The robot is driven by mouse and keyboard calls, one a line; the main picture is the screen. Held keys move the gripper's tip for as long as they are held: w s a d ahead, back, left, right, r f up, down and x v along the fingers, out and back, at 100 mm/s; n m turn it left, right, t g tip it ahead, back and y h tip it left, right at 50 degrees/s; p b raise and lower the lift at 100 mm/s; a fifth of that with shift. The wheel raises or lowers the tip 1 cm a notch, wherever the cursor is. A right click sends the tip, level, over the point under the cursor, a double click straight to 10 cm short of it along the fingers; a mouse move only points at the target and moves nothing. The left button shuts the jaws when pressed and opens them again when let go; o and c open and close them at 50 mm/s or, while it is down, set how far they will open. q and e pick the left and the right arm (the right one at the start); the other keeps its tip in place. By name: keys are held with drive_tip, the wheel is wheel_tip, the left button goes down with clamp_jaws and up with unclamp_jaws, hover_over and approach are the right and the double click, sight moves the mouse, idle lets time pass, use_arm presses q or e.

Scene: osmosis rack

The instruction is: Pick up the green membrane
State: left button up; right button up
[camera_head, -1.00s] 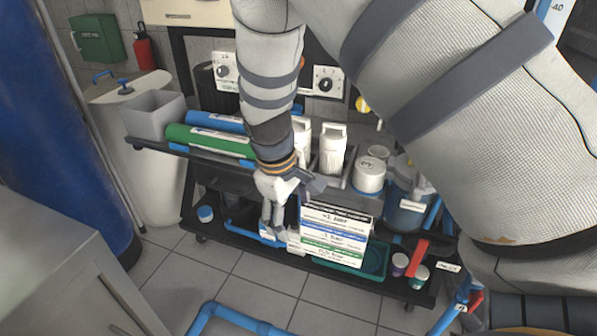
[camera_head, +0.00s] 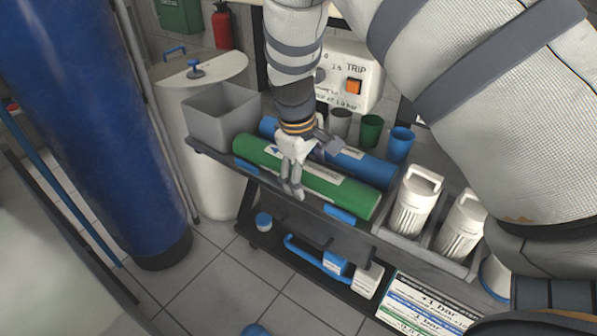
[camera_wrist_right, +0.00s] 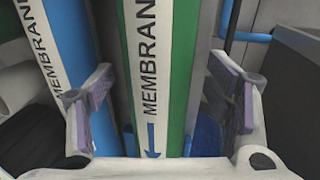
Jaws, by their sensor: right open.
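The green membrane (camera_head: 340,193) is a long green tube with a white label, lying along the front of the cart's upper shelf. The blue membrane (camera_head: 366,170) lies parallel just behind it. My right gripper (camera_head: 292,190) is over the green membrane, fingers pointing down and covering part of it. In the right wrist view, the green membrane (camera_wrist_right: 180,75) runs between the two open fingers of the gripper (camera_wrist_right: 158,112), with gaps on both sides. The blue membrane (camera_wrist_right: 68,60) shows at the left, partly behind one finger. My left gripper is not in view.
A grey bin (camera_head: 222,118) stands at the shelf's left end. Green (camera_head: 371,131) and blue (camera_head: 401,144) cups stand behind the membranes. White filter housings (camera_head: 414,203) stand to the right. A large blue tank (camera_head: 105,130) stands at the left.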

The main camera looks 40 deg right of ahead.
drive_tip(key=shift+w+d, duration=0.1)
drive_tip(key=c, duration=1.4)
drive_tip(key=shift+r, duration=0.1)
